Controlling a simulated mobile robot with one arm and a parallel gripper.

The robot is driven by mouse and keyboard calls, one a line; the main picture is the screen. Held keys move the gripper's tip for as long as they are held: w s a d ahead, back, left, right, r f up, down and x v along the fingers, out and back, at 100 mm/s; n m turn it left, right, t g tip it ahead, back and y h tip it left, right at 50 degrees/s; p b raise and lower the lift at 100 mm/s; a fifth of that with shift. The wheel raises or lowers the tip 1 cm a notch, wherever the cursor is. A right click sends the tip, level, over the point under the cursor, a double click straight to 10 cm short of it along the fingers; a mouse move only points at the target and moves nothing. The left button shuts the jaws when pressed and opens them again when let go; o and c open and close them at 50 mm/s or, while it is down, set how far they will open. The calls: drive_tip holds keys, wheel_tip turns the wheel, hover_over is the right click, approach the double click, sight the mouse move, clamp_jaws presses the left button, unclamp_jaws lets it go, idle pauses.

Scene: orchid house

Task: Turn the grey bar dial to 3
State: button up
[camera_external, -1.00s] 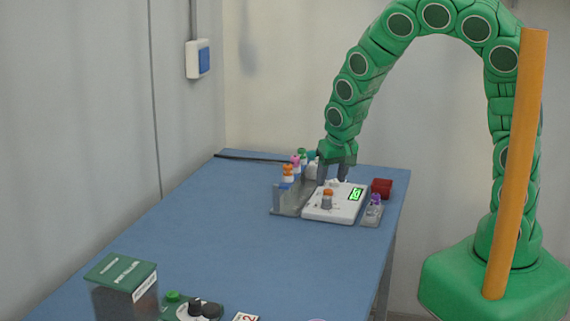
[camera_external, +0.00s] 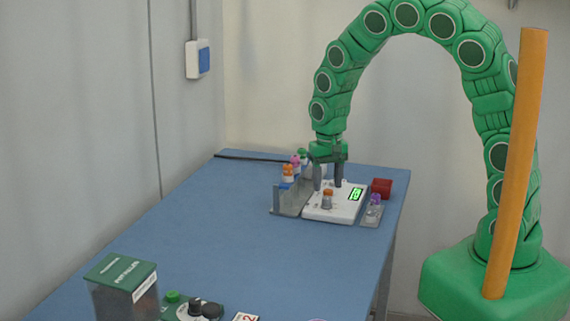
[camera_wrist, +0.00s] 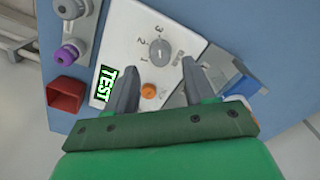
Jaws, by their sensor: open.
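The white device (camera_wrist: 185,40) carries a grey bar dial (camera_wrist: 160,49) with printed numerals 1, 2 and 3 beside it. Which numeral the bar points to is too small to tell. In the wrist view, my gripper (camera_wrist: 158,65) is open and empty, one finger on each side of the dial's line, with the dial just beyond the fingertips. Contact cannot be told. In the external view, the device (camera_external: 346,212) stands at the far end of the table under my gripper (camera_external: 328,187), and the dial is hidden or too small to make out.
A grey rack (camera_external: 291,209) with several capped vials stands left. A red box (camera_external: 381,186) and a purple-capped vial (camera_external: 375,201) stand right. The blue table's middle is clear.

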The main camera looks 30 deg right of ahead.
sight(327, 197)
drive_tip(key=shift+f, duration=2.05)
drive_tip(key=shift+c, duration=0.4)
